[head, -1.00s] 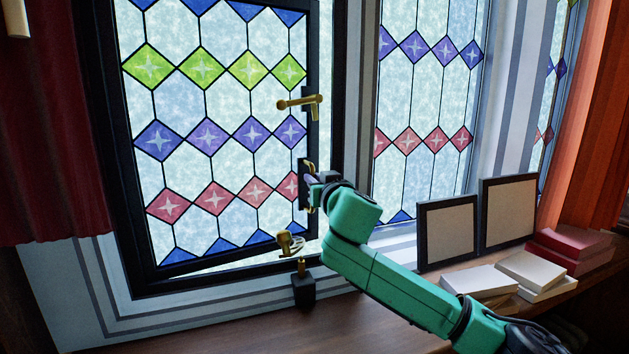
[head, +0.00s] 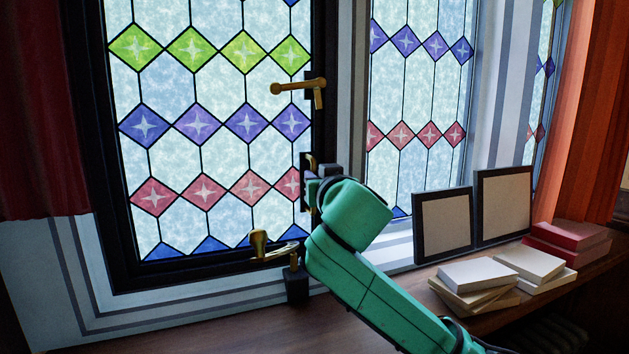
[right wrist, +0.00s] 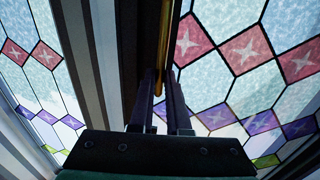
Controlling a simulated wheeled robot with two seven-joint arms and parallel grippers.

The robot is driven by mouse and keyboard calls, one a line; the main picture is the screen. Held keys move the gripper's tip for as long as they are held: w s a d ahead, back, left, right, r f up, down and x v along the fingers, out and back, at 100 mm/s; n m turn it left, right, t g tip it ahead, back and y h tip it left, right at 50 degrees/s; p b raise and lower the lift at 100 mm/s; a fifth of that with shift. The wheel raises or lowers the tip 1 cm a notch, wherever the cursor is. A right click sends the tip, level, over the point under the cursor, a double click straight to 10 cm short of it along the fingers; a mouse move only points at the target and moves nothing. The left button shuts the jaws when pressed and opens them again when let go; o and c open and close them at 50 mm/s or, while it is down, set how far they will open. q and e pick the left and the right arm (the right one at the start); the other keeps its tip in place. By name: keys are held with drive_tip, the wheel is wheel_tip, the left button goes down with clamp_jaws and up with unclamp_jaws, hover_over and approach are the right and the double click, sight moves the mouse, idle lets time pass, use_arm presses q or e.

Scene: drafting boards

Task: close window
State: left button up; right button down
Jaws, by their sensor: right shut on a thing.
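The window sash (head: 205,150) has a black frame and stained glass with green, purple, red and blue diamonds. It sits nearly flush in its surround in the head view; I cannot tell if it is fully shut. My right gripper (head: 311,186) is at the sash's right edge, its fingers partly hidden by my wrist. In the right wrist view the fingers (right wrist: 160,95) are shut on an upright brass handle (right wrist: 164,50). A brass lever (head: 299,88) sits higher on the same edge. My left gripper is not in view.
A brass fitting (head: 270,248) is low at the sash, beside a black block (head: 296,284) on the sill. Two framed panels (head: 443,226), pale books (head: 487,272) and red books (head: 568,240) stand at right. Curtains hang on both sides; the front left sill (head: 200,335) is clear.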

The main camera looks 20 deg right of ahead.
drive_tip(key=c, duration=1.2)
unclamp_jaws()
drive_tip(key=shift+a+f, duration=0.1)
drive_tip(key=shift+f, duration=0.05)
drive_tip(key=shift+o, duration=0.2)
drive_tip(key=s+b, duration=0.6)
drive_tip(key=s, duration=0.8)
drive_tip(key=shift+s+a, duration=0.25)
drive_tip(key=shift+a, duration=0.2)
